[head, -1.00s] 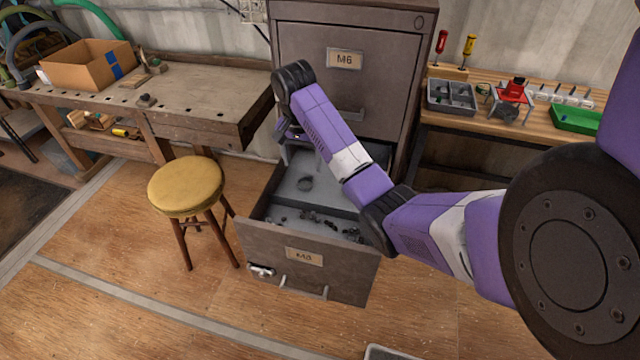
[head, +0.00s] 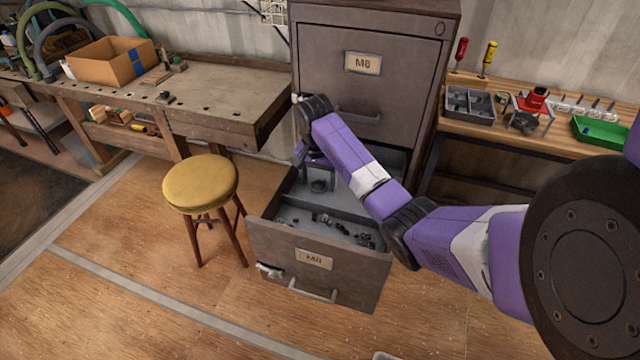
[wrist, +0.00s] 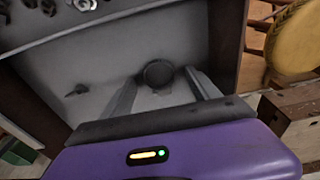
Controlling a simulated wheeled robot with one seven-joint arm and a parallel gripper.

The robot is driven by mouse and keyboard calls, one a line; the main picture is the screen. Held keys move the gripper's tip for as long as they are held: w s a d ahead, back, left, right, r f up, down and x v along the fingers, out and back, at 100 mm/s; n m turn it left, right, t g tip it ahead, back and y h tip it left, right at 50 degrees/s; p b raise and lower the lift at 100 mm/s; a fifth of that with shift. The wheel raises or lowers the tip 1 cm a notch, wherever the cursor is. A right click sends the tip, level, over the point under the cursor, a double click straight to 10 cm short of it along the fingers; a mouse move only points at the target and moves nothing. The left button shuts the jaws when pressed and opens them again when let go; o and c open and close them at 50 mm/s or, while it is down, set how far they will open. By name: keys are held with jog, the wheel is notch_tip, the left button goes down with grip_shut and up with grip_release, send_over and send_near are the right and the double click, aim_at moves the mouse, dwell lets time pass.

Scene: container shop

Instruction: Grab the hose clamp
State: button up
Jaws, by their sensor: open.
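The hose clamp appears to be the small dark round ring (wrist: 158,74) lying on the grey floor of the open drawer; it also shows in the head view (head: 318,186). In the wrist view my gripper (wrist: 163,85) is open, with one finger on each side of the ring. I cannot tell whether the fingers touch it or how far above the drawer floor they are. In the head view my gripper (head: 320,178) is over the rear part of the drawer, partly hidden by my arm.
The open drawer (head: 345,283) has a divider, with several small dark parts in its front section. The cabinet (head: 375,80) rises behind. A yellow stool (head: 200,182) and a workbench (head: 225,95) stand left. A tool bench (head: 540,135) stands right.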

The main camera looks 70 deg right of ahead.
jog(key=c, duration=1.4)
jog(key=shift+r, duration=0.2)
